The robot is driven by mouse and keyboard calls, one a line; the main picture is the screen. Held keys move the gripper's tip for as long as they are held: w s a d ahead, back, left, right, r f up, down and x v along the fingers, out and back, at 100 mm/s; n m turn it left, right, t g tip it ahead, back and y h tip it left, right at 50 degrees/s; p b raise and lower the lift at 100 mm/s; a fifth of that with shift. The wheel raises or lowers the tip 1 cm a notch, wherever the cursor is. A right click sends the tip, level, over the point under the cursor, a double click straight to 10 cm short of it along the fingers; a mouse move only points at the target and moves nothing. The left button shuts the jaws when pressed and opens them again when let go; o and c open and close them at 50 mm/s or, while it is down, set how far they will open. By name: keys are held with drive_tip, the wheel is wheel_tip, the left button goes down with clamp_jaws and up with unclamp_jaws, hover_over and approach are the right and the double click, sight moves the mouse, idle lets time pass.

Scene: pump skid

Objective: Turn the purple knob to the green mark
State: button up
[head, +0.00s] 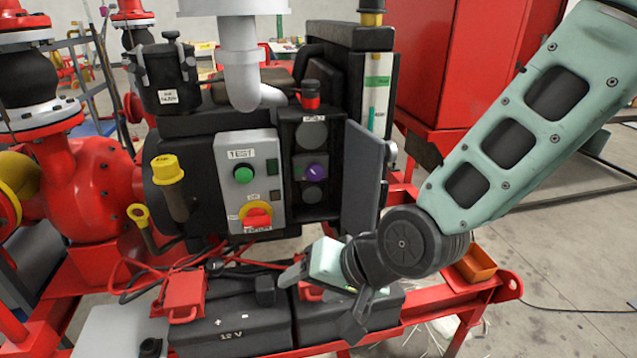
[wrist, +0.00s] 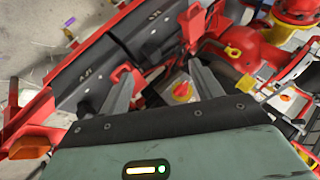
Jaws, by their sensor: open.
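The purple knob (head: 315,172) sits on the dark panel (head: 303,136) in the middle of the head view, between two grey round discs. A pale pointer line shows on its face. My gripper (head: 322,300) is open and empty, below and in front of the panel, over the batteries and apart from the knob. In the wrist view both fingers of my gripper (wrist: 160,70) are spread with nothing between their tips. The purple knob cannot be made out in the wrist view.
Left of the knob is a grey box with a green button (head: 243,174) and a red-yellow rotary switch (head: 257,216), also in the wrist view (wrist: 182,90). A grey open door (head: 362,180) stands right of the knob. Black batteries (head: 232,325) lie below.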

drive_tip(key=w+a+f+m+t+y+b, duration=0.2)
drive_tip(key=w+a+m+t+y, duration=0.1)
drive_tip(key=w+a+m, duration=0.25)
drive_tip(key=m+t+h+b, duration=0.4)
drive_tip(key=m+t, duration=0.7)
drive_tip(key=m, duration=0.8)
approach(315, 175)
drive_tip(key=shift+h, duration=0.7)
drive_tip(key=p+x, duration=0.1)
drive_tip(key=x, duration=0.2)
drive_tip(key=p+x, duration=0.2)
drive_tip(key=x, duration=0.1)
drive_tip(key=p+x, duration=0.1)
drive_tip(key=x, duration=0.2)
drive_tip(key=shift+w+a+r, duration=0.15)
drive_tip(key=shift+a+r, duration=0.1)
drive_tip(key=shift+a, duration=0.15)
drive_tip(key=shift+c, duration=0.4)
drive_tip(key=c, duration=0.9)
